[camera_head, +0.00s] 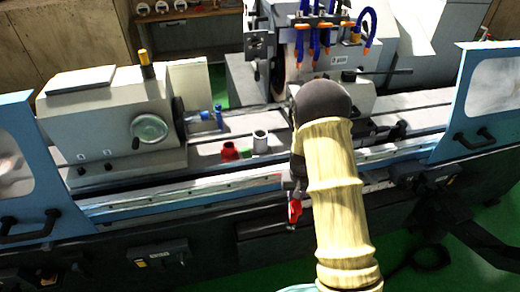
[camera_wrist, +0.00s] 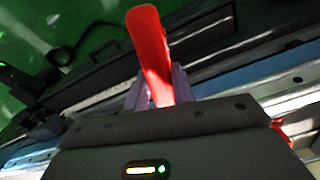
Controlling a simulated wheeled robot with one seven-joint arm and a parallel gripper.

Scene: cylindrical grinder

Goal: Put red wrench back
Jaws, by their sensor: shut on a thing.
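A red wrench (camera_wrist: 150,45) stands out between the fingers of my gripper (camera_wrist: 158,92) in the wrist view. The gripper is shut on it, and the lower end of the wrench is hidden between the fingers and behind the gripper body. In the head view the red wrench (camera_head: 294,211) hangs at the front edge of the grinder, below the rail. My gripper is mostly hidden there behind my cream-coloured arm. A place for the wrench cannot be made out for certain.
The cylindrical grinder (camera_head: 105,110) fills the view, with blue-framed guards (camera_head: 480,95) at both sides. A red part (camera_head: 229,151) and a grey cylinder (camera_head: 260,141) stand on its bed. A shelf (camera_head: 180,15) with several tools is at the back. Green floor (camera_head: 420,262) lies in front.

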